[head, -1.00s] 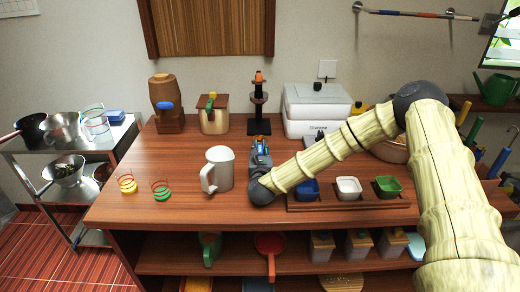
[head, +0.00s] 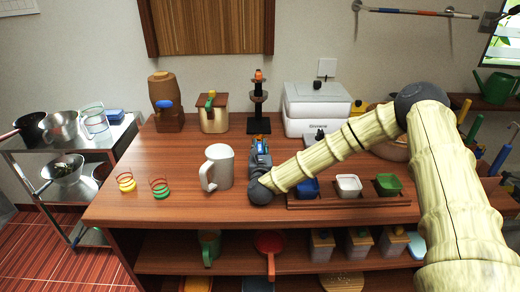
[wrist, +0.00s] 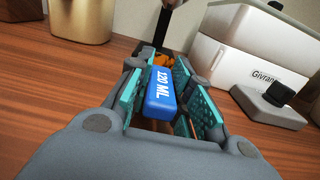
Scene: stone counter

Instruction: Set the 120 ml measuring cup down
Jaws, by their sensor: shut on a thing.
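The 120 ml measuring cup shows in the wrist view as a blue handle (wrist: 162,94) marked "120 ML", with an orange part just beyond it. My gripper (wrist: 158,92) is shut on this handle, its teal pads on either side. In the head view my gripper (head: 260,148) is low over the wooden counter (head: 180,150), right of the white pitcher. The cup's bowl is mostly hidden, and I cannot tell whether it touches the counter.
A white pitcher (head: 218,167) stands close left of my gripper. A black stand (head: 258,112) is behind it, and a white box (head: 315,112) is back right. A wooden tray (head: 330,203) with blue, white and green bowls lies right. Counter at left centre is clear.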

